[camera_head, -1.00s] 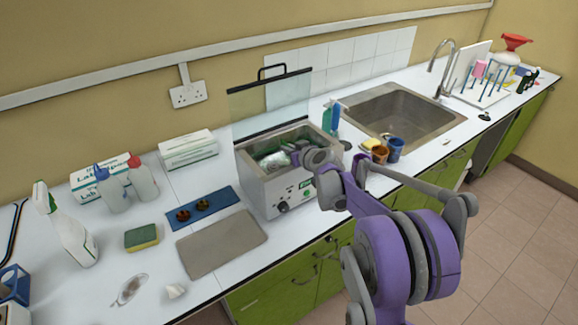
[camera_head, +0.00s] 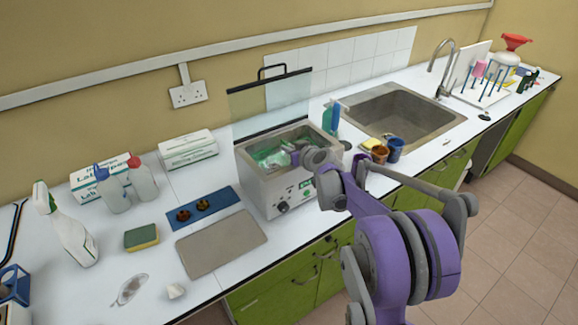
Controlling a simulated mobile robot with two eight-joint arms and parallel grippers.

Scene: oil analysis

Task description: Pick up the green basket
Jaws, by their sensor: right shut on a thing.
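The green basket (camera_head: 268,156) is inside the open metal bath (camera_head: 266,197) at the middle of the counter. Its green top shows at about the height of the bath's rim, and its lower part is hidden by the bath walls. My right gripper (camera_head: 294,157) reaches in from the right over the bath and is shut on the basket's right side. The fingers are small and partly hidden by my wrist. My left gripper is out of view.
The bath's clear lid (camera_head: 270,104) stands raised behind it. A blue tray (camera_head: 203,208) and grey mat (camera_head: 221,244) lie to the left. Orange and blue cups (camera_head: 395,149) stand right, by the sink (camera_head: 400,112). A green-blue bottle (camera_head: 331,116) stands close behind.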

